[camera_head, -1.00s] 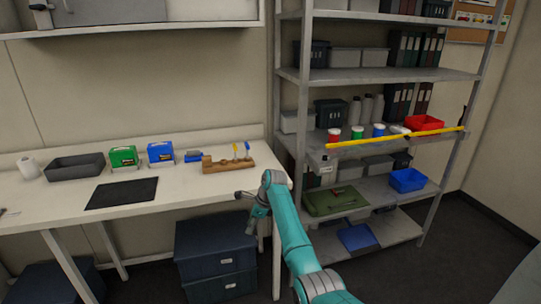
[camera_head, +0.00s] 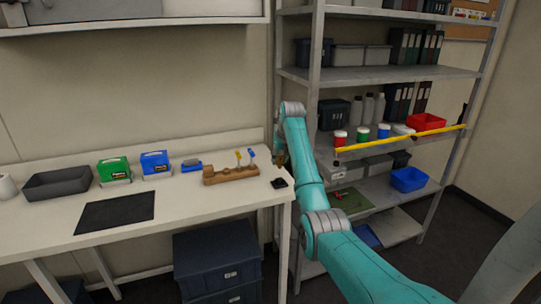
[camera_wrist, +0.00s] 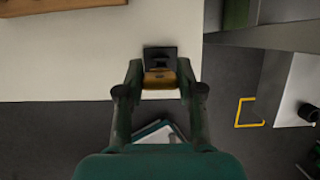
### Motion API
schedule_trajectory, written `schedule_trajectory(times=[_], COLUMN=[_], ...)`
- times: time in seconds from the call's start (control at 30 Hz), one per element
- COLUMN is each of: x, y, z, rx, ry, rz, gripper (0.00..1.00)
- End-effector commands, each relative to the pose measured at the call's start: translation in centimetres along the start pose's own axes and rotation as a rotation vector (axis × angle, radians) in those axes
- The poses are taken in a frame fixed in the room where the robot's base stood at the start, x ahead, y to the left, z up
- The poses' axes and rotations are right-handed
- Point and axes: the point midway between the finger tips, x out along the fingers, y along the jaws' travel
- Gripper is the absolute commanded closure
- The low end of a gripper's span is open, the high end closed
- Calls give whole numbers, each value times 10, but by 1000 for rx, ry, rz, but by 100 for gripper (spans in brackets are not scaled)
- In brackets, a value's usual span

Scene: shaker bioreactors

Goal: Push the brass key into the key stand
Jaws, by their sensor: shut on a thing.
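My gripper (camera_wrist: 160,88) is shut on the brass key (camera_wrist: 159,78), which shows as a brass-coloured block between the fingertips in the wrist view. A small black block (camera_wrist: 160,54), apparently the key stand, is just ahead of the key, over the light tabletop near its edge. It also shows in the head view (camera_head: 279,183) at the table's front right corner. I cannot tell whether key and block touch. In the head view my gripper (camera_head: 280,158) is partly hidden by my arm, and the key cannot be made out.
A black mat (camera_head: 115,212), green box (camera_head: 114,170) and blue box (camera_head: 156,162) are farther left on the table (camera_head: 190,210). A shelf unit (camera_head: 400,79) stands right, close to my arm.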

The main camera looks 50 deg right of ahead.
Motion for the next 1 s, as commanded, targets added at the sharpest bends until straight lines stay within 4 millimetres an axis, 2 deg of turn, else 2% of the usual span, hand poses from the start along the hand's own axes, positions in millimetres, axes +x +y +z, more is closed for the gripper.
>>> schedule_trajectory(times=[0.27,0.7,1.0], x=[5,31,40], y=[-1,-1,-1], z=[-2,-13,-16], rx=[6,4,4], ry=[1,0,0], rz=[-3,-2,-2], gripper=[96,96,96])
